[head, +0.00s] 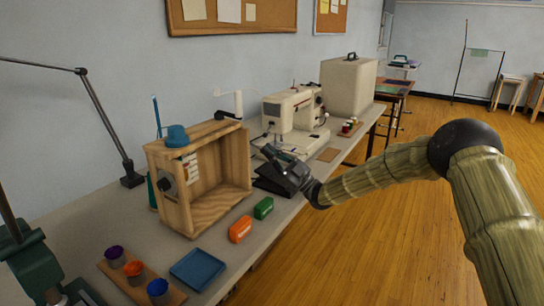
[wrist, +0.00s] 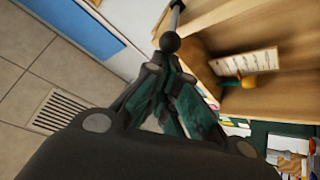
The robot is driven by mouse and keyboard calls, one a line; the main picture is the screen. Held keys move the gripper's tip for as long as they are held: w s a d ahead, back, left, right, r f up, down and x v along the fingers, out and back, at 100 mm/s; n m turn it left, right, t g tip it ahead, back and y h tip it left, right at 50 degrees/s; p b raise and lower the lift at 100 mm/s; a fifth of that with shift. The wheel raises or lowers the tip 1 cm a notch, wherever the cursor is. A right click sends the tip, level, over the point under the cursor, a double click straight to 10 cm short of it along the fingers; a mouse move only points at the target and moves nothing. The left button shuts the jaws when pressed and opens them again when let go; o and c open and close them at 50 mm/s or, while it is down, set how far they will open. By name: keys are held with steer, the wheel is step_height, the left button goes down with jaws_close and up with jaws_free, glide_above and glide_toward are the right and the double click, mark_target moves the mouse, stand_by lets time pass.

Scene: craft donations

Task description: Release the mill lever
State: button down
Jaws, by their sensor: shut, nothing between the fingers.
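My gripper (head: 268,151) is shut and empty, over the bench in front of the sewing machine and right of an open wooden box (head: 217,207). In the wrist view its dark fingers (wrist: 172,62) come together. A metal rod with a dark ball knob (wrist: 170,42) shows just beyond the fingertips there; whether they touch cannot be told. No part is clearly the mill lever. A white crank-shaped handle (head: 238,104) stands behind the wooden box. A dark green machine (head: 35,255) is cut off at the left edge, with a dark bar rising from it.
An orange block (head: 240,229), a green block (head: 263,208) and a blue tray (head: 198,270) lie near the bench's front edge. Paint cups stand on a wooden strip (head: 172,295). A cream sewing machine (head: 292,115) stands farther back. The wooden floor (head: 370,235) is open to the right.

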steer(key=s+d+f, duration=0.3)
steer(key=d+f, duration=0.3)
steer(key=f, duration=0.1)
steer(key=shift+f, duration=0.2)
stand_by(0.7)
steer(key=shift+s, duration=0.1)
steer(key=shift+a, duration=0.15)
